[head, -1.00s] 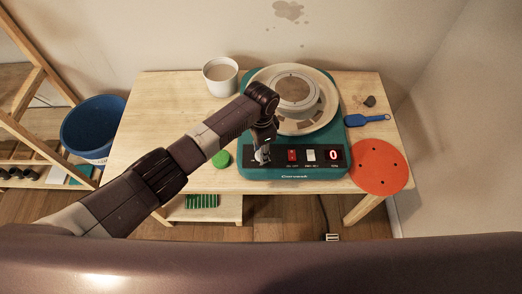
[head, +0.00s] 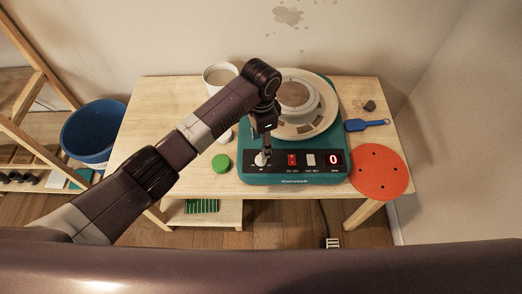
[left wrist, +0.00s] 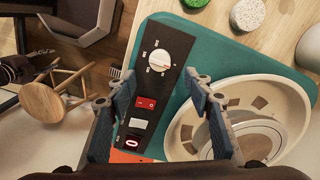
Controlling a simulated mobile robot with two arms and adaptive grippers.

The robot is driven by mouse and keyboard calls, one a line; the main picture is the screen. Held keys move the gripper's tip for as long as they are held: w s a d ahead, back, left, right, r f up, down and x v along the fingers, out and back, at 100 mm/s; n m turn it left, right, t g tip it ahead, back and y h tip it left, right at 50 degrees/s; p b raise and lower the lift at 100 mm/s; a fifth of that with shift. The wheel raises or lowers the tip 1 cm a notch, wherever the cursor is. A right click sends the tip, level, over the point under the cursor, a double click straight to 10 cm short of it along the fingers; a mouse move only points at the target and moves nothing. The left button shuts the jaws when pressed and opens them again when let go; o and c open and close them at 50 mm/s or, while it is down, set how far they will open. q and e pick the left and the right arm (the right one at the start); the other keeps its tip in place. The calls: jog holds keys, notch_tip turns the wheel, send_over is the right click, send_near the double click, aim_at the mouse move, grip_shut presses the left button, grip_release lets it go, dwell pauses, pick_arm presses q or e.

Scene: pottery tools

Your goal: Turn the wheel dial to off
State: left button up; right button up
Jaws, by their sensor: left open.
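The pottery wheel (head: 335,115) is a teal machine with a pale round splash pan, on the wooden table. Its black front panel carries the white wheel dial (head: 260,159) at the left end, a red switch (head: 292,159), a white switch (head: 311,159) and a red display reading 0 (head: 333,159). In the left wrist view the dial (left wrist: 159,52) is plain, with marks around it. My left gripper (head: 267,148) is just above and behind the dial in the head view. In the left wrist view its fingers (left wrist: 160,95) are spread apart with nothing between them. My right gripper is not in view.
A white cup (head: 219,76) stands behind my left arm. A green round piece (head: 221,163) lies left of the wheel. A blue tool (head: 367,124) and an orange disc (head: 378,171) lie to the right. A blue bucket (head: 92,135) is at the left.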

pick_arm(q)
notch_tip(320, 180, up, 4)
jog(key=shift+f, duration=0.15)
dwell(0.5)
